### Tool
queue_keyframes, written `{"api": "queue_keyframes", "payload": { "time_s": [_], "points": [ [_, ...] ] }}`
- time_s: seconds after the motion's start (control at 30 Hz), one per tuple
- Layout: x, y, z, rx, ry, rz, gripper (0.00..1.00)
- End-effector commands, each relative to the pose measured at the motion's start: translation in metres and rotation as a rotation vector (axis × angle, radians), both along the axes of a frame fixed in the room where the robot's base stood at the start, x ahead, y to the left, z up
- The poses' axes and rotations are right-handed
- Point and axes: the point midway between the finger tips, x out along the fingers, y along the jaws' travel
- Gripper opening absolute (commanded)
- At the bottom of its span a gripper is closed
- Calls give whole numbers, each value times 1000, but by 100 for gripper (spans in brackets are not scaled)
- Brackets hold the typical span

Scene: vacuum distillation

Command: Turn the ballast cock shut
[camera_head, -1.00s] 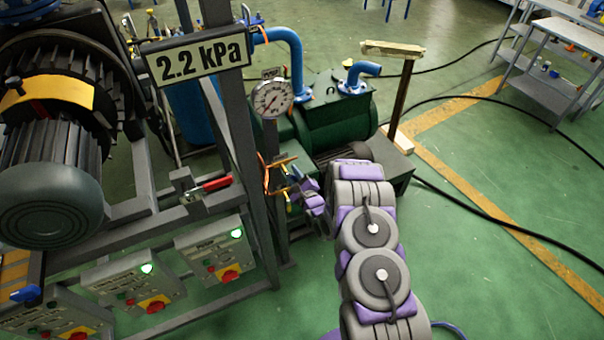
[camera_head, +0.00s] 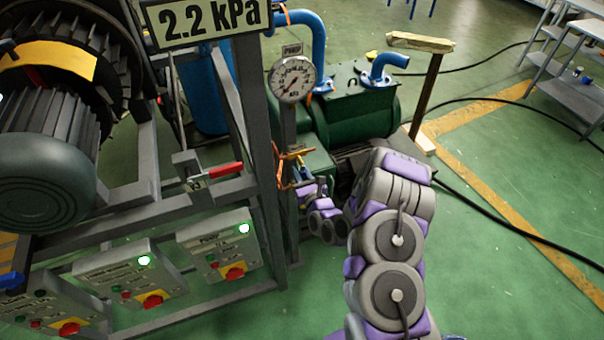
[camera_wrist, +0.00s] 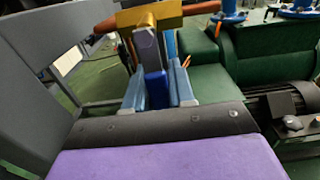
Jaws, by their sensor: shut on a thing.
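The ballast cock shows in the wrist view as a brass body (camera_wrist: 162,12) with a grey lever (camera_wrist: 147,45) ending in a blue grip (camera_wrist: 155,84). My gripper (camera_wrist: 158,88) has its two pale blue fingers on either side of this grip and is shut on it. In the head view, my gripper (camera_head: 303,188) is at the pump's near side, just right of the frame post, below an orange-brown pipe (camera_head: 293,154). The cock is small there and partly hidden by my gripper.
The green pump (camera_head: 355,112) and a round gauge (camera_head: 292,79) stand behind my gripper. A grey frame post (camera_head: 262,160) is close on its left, carrying a "2.2 kPa" sign (camera_head: 207,20). Control boxes (camera_head: 218,245) sit lower left. Open green floor lies to the right.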

Motion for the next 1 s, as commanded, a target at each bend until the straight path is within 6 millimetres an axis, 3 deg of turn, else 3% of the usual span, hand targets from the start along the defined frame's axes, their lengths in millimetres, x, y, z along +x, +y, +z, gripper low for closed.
{"api": "queue_keyframes", "payload": {
  "time_s": [0.5, 0.53, 0.7, 1.0],
  "points": [
    [-3, 2, -3, 18, 15, 3, 0],
    [-3, 2, -3, 18, 15, 3, 26],
    [-2, 2, -2, 17, 11, 2, 42],
    [-3, 1, 0, 17, 7, 1, 45]
  ]
}}
